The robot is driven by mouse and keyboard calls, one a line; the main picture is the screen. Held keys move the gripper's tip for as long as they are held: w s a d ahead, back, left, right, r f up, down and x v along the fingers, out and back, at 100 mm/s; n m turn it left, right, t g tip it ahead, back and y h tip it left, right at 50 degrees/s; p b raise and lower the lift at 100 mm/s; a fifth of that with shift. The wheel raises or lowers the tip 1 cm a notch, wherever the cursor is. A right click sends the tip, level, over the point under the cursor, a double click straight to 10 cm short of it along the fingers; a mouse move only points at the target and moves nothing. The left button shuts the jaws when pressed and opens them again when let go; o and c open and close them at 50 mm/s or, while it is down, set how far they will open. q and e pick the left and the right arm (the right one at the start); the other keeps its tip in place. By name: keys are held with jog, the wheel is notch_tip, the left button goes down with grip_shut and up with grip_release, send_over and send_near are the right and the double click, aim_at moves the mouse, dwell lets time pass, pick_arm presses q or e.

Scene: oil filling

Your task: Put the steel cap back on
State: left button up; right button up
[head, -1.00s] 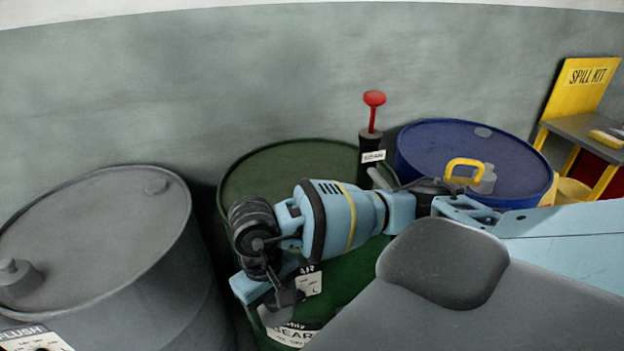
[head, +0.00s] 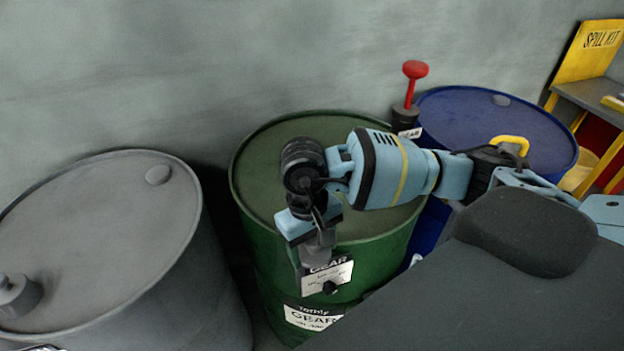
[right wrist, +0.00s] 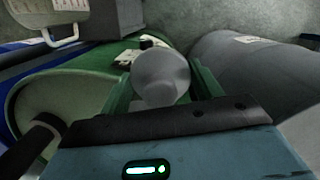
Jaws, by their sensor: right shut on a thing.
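My right gripper (head: 318,252) hangs at the front edge of the green drum (head: 250,210), in front of its GEAR label (head: 340,272). In the right wrist view it is shut on a rounded pale grey piece, the steel cap (right wrist: 160,75), which sits between the two fingers. In the head view the fingers and wrist largely hide the cap. No bare opening shows on the visible part of the green drum's lid; my arm covers part of it. My left gripper is out of view.
A grey drum (head: 95,225) with a grey cap (head: 18,293) stands at the left. A blue drum (head: 490,125) with a yellow handle (head: 510,142) stands at the right. A red-handled pump (head: 412,90) rises behind the green drum. A yellow spill kit stand (head: 590,55) is far right.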

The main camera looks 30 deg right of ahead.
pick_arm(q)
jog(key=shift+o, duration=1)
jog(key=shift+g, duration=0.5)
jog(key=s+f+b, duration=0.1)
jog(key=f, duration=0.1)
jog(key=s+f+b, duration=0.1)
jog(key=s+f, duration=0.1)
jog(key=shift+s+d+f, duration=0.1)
pick_arm(e)
jog(key=shift+m, duration=0.3)
jog(key=w+d, duration=0.1)
jog(key=w, duration=0.1)
jog(key=w+d+r, duration=0.1)
jog(key=w, duration=0.1)
jog(key=w+d, duration=0.2)
jog(key=shift+w+d+r, duration=0.1)
jog(key=shift+w+r, duration=0.1)
jog(key=shift+w, duration=0.05)
pick_arm(q)
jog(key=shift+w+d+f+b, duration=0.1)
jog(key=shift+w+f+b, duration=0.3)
jog(key=shift+b, duration=0.55)
pick_arm(e)
jog(key=w+d+r, duration=0.2)
jog(key=w+r, duration=0.1)
jog(key=shift+w+d+r, duration=0.4)
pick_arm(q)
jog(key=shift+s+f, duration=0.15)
